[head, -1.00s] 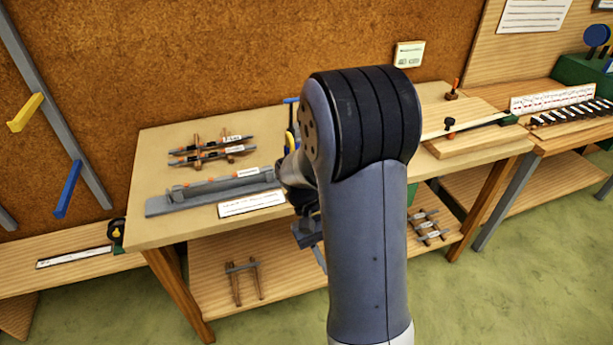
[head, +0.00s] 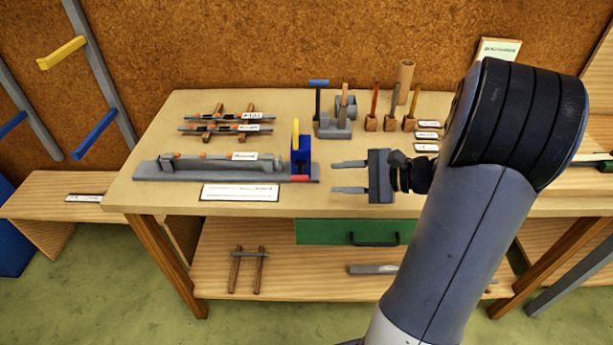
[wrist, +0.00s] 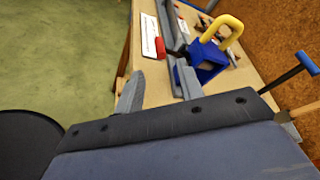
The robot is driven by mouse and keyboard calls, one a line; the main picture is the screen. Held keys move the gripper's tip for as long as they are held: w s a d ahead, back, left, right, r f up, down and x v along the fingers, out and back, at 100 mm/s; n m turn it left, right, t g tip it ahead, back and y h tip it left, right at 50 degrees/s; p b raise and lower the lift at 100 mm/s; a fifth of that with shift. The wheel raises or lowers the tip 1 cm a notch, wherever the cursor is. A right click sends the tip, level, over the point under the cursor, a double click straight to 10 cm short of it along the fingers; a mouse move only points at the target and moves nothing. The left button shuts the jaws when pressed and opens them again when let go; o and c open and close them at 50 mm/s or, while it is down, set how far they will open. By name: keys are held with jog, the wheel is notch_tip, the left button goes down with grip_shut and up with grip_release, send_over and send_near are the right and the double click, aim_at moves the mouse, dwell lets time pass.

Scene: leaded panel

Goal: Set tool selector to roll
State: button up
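My gripper (head: 340,177) is open and empty above the bench's front part, fingers pointing left. Its two fingers also show in the wrist view (wrist: 158,88). Left of the fingertips, apart from them, is a blue block (head: 302,155) with a yellow handle (head: 296,133) and a red piece (head: 300,178). The block stands at the right end of a long grey fixture (head: 215,170). A lever with a blue crossbar (head: 318,83) stands behind, beside a grey block (head: 335,128). I cannot tell which part is the tool selector; no label reading "roll" is legible.
The wooden bench (head: 160,205) carries racked rods (head: 220,128), a white card (head: 240,193), several upright tools in wooden holders (head: 390,122) and small labels (head: 427,135). A green drawer (head: 355,232) hangs below. Bare bench lies between the fixture and the grey block.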

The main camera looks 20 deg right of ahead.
aim_at(308, 178)
jog(key=x, duration=1)
jog(key=shift+w+a+p, duration=0.2)
jog(key=shift+a+p, duration=0.1)
jog(key=shift+a, duration=0.05)
jog(key=shift+c, duration=0.4)
